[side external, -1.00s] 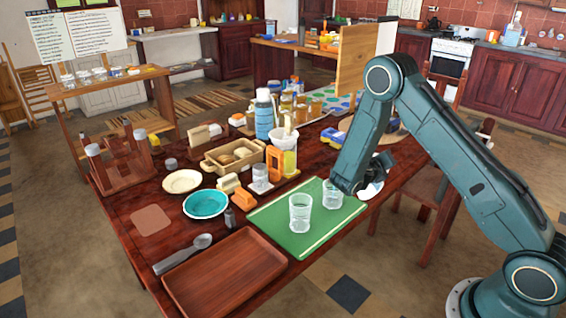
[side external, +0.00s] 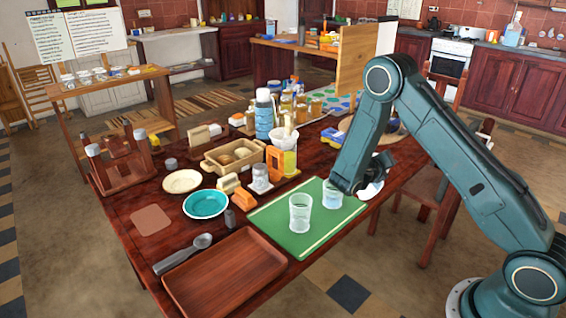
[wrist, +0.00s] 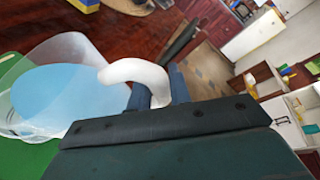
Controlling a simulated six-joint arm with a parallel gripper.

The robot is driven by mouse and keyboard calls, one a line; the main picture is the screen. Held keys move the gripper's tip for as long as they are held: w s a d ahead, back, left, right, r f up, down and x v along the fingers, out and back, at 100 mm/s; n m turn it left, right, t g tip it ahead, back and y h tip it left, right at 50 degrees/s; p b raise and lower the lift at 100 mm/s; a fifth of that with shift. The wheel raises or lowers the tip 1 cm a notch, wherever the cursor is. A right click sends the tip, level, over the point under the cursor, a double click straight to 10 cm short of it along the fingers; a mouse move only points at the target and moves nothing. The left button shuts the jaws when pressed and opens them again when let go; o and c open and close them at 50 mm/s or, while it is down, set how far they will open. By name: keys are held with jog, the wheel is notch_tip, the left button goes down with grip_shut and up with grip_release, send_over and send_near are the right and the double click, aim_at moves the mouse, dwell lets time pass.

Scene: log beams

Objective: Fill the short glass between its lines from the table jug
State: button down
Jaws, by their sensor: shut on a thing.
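My gripper (side external: 345,187) is shut on the white curved handle (wrist: 135,72) of the jug. In the wrist view the clear jug (wrist: 85,55) holds pale blue liquid (wrist: 50,92); its outline merges with clear shapes at the left. The nearer glass (side external: 300,214) looks clear. Fill lines are too small to read.
A brown tray (side external: 225,276), a spoon (side external: 190,252) and a teal plate (side external: 206,204) lie left of the mat. The table's right edge runs close by my arm.

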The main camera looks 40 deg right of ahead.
jog(key=shift+w+a+r+n+h, duration=0.1)
jog(key=shift+w+r+n+h, duration=0.1)
jog(key=shift+r+n+h, duration=0.15)
dwell(1.0)
jog(key=shift+w+a+f+n, duration=0.15)
jog(key=shift+w+f+n, duration=0.05)
jog(key=shift+n, duration=0.15)
dwell(1.9)
jog(key=shift+w+a+r+n+g, duration=0.1)
jog(key=shift+w+r+n+g, duration=0.1)
jog(key=shift+r+n+g, duration=0.1)
dwell(0.5)
jog(key=shift+s+f, duration=0.1)
dwell(2.2)
jog(key=shift+s+d+f+m+t, duration=0.35)
jog(key=shift+s+m+t, duration=0.1)
jog(key=shift+m, duration=0.45)
jog(key=shift+s, duration=0.1)
jog(key=shift+s+d+m+t+y, duration=0.15)
jog(key=shift+s+m+t+y, duration=0.1)
jog(key=shift+m+y, duration=0.45)
